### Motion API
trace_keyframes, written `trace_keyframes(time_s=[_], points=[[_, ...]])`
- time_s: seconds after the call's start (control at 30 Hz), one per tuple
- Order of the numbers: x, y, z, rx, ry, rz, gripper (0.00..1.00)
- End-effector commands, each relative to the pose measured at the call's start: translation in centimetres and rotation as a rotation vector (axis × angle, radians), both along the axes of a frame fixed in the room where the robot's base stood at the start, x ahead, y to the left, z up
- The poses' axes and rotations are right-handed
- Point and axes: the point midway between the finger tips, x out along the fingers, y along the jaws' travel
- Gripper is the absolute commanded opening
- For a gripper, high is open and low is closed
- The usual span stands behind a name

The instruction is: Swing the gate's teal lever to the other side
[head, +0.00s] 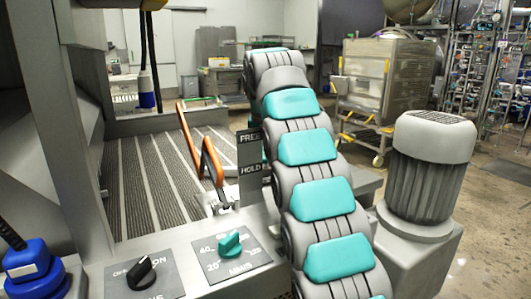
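I cannot make out a teal lever on a gate in the head view; my own grey arm with teal covers fills the middle and may hide it.
A black switch knob (141,270) is on the front panel. A ribbed slatted bed (150,185) lies behind it. A blue fitting (33,268) is at lower left. A grey motor (432,165) stands close to my arm's right. A steel cart (385,85) is farther back.

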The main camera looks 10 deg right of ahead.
Motion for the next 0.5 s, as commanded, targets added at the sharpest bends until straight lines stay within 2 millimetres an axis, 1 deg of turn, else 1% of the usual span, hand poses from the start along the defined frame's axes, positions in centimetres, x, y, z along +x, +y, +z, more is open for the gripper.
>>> trace_keyframes(time_s=[0.07, 0.5], points=[[-0.01, 0.0, 0.03, 0.0, 0.0, 0.0, 0.61], [-0.02, 0.01, 0.08, 0.0, -0.001, 0.0, 0.12]])
